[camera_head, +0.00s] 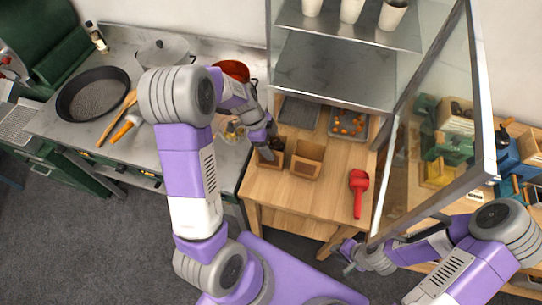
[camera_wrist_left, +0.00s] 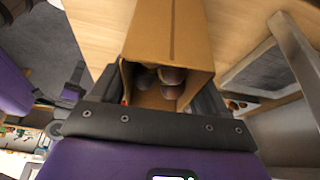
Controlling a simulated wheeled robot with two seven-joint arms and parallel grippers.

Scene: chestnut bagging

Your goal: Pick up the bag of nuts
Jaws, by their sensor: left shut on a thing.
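A brown paper bag of nuts (camera_head: 268,161) stands on the wooden table, partly hidden by my left gripper. In the left wrist view the bag (camera_wrist_left: 172,32) is between the fingers, its open mouth towards the camera, with dark brown nuts (camera_wrist_left: 170,76) inside. My left gripper (camera_head: 268,150) is shut on this bag; it also shows in the left wrist view (camera_wrist_left: 165,100). A second brown bag or box (camera_head: 306,158) stands just to the right. My right gripper (camera_head: 349,257) is low, off the table's front edge; its finger gap is unclear.
A red scoop (camera_head: 358,190) lies on the table's right side. Trays (camera_head: 347,134) are set in the table's back under a glass-and-metal cabinet (camera_head: 335,70) holding cups. Its open glass door (camera_head: 425,120) stands at the right. A stove counter with a black pan (camera_head: 93,94) is at left.

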